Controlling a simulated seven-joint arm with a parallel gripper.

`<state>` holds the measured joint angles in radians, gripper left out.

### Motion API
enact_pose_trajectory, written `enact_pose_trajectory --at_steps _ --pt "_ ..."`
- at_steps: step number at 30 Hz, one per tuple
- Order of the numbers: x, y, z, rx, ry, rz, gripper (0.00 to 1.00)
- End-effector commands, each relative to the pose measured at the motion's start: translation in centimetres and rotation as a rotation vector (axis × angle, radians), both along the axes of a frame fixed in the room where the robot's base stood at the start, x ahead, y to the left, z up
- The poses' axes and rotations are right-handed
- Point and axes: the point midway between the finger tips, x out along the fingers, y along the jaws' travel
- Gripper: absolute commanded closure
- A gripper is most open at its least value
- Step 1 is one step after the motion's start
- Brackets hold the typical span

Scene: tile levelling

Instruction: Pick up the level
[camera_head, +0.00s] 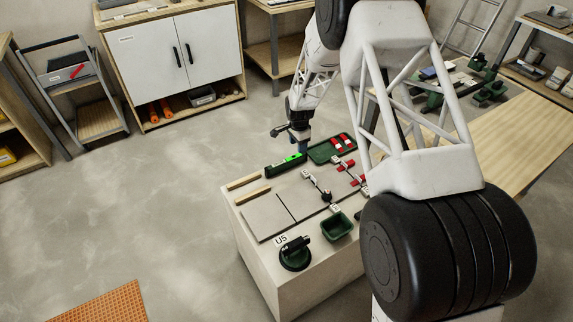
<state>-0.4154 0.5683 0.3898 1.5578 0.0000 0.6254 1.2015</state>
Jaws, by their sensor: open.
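The level (279,168) is a long dark bar with bright green parts. It lies on the far left part of the pale workbench top. My gripper (301,150) points down at the level's right end, close to it. The gripper is open. The fingertips are small in this view, and I cannot tell whether they touch the level or stand on both sides of it.
A green tray (328,149) with red and white pieces is right of the level. Wooden strips (252,195), grey tiles (268,216), a green box (337,226) and a round suction-cup tool (295,258) share the top. Open floor lies left of the bench.

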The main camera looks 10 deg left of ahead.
Motion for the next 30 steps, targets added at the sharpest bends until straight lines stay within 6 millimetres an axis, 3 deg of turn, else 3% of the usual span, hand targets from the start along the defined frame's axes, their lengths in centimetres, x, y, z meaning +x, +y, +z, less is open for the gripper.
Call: enact_pose_trajectory --at_steps 5,16,30 --pt "0.0 0.0 -0.1 0.0 0.0 0.0 0.47" --pt "0.0 0.0 -2.5 -0.001 0.001 0.0 0.47" --pt "0.1 0.0 -2.9 0.0 0.0 0.001 0.47"
